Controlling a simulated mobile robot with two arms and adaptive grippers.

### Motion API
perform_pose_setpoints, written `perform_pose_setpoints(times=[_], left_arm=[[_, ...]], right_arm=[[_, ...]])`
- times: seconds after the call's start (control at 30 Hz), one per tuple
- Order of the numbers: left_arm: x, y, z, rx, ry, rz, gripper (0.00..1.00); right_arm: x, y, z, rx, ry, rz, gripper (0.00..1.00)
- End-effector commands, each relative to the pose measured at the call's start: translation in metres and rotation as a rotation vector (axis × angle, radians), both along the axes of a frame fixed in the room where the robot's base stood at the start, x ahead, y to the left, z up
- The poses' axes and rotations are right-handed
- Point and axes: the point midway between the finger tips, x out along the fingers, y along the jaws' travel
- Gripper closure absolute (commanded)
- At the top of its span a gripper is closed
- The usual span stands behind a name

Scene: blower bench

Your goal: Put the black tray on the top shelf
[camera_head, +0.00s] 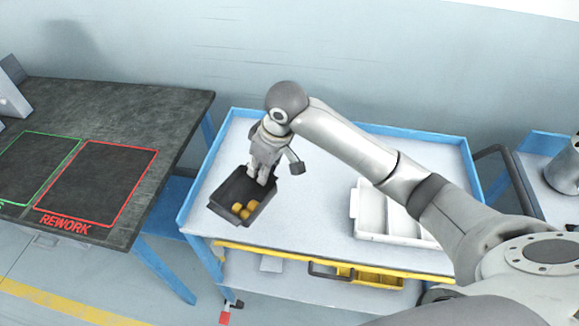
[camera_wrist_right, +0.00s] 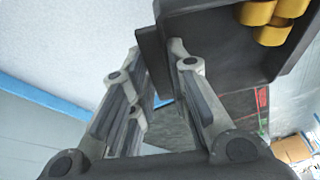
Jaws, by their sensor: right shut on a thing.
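The black tray (camera_head: 228,194) is in the middle of the head view, with several yellow-orange round parts (camera_head: 244,210) in its front end. It also fills the top right of the wrist view (camera_wrist_right: 215,50). My right gripper (camera_head: 262,178) is shut on the tray's wall at its far right end; its fingers also show in the wrist view (camera_wrist_right: 157,60). The tray appears over the left part of the blue trolley's pale top shelf (camera_head: 310,215). I cannot tell whether it touches the shelf. My left gripper is not in view.
A white divided tray (camera_head: 369,214) stands on the shelf's right part, partly behind my arm. The shelf between the trays is clear. A yellow container (camera_head: 370,278) is on the lower level. A dark bench (camera_head: 150,105) with a red REWORK outline stands left.

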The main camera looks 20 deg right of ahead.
Motion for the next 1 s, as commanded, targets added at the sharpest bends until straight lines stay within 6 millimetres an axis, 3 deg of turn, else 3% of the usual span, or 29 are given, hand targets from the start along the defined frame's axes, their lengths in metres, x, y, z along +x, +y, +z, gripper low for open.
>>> perform_pose_setpoints(times=[0.13,0.37,0.67,0.83,1.0], left_arm=[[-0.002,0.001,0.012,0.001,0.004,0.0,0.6],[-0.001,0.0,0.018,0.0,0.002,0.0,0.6],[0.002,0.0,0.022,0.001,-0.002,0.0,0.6],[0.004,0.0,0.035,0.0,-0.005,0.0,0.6],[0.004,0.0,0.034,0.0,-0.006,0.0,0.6]], right_arm=[[0.023,-0.03,-0.013,-0.002,0.003,-0.007,1.0],[0.043,-0.052,-0.055,0.0,0.002,-0.004,1.0],[0.054,-0.064,-0.076,0.001,0.001,-0.003,1.0],[0.052,-0.062,-0.098,0.001,0.001,-0.001,1.0],[0.053,-0.062,-0.104,0.0,-0.002,0.001,1.0]])
